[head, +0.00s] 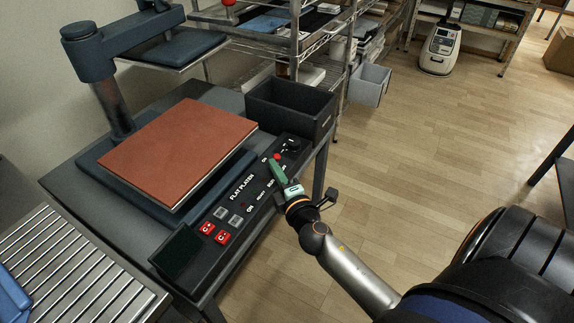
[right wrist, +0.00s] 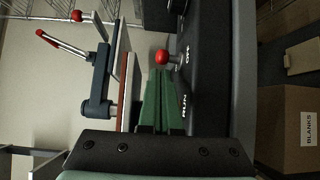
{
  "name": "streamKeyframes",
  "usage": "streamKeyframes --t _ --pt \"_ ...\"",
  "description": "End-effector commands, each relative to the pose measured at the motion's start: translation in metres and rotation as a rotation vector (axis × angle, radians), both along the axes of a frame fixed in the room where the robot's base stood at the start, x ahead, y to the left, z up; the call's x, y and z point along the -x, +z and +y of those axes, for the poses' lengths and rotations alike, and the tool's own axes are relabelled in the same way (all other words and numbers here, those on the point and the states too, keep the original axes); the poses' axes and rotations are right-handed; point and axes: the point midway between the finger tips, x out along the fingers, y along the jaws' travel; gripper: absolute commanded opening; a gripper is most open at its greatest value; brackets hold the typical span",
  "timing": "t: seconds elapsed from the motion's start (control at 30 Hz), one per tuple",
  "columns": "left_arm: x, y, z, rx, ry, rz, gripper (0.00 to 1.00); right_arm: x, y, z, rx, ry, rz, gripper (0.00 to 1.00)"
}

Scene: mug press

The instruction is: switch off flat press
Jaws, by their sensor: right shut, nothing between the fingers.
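The flat press has a red-brown platen (head: 178,145) and a black control panel (head: 222,207) marked FLAT PLATEN in front of it. A small red ball knob (head: 277,156) stands near the panel's far end. In the right wrist view the red knob (right wrist: 162,57) is just beyond the fingertips, with the printed words OFF and RUN to its right; it is roughly level with OFF. My right gripper (head: 273,164) has green fingers, shut and empty, over the panel beside the knob. I cannot tell whether they touch it. My left gripper is not in view.
Red buttons (head: 207,229) and grey buttons sit at the panel's near end. A black open bin (head: 290,108) stands behind the panel. The press's upper head (head: 180,47) is swung away from the platen.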

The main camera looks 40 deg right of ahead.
Motion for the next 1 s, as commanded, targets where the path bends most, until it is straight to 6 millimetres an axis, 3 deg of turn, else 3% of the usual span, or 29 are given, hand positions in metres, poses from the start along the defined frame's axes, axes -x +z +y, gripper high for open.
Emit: streamKeyframes --t 0.2,0.4,0.47,0.6,1.0 --pt "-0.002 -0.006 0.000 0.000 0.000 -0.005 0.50 0.046 -0.002 0.011 -0.003 -0.001 0.003 0.00" --pt "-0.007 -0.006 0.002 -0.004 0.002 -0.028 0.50 0.076 -0.001 0.019 -0.001 -0.001 0.002 0.00" --pt "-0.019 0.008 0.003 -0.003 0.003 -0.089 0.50 0.082 0.000 0.020 -0.002 -0.001 0.001 0.00" --pt "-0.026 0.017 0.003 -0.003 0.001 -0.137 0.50 0.090 0.001 0.022 0.000 0.001 0.001 0.00" --pt "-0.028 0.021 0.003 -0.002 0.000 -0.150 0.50 0.092 0.003 0.023 0.000 0.001 0.000 0.00"
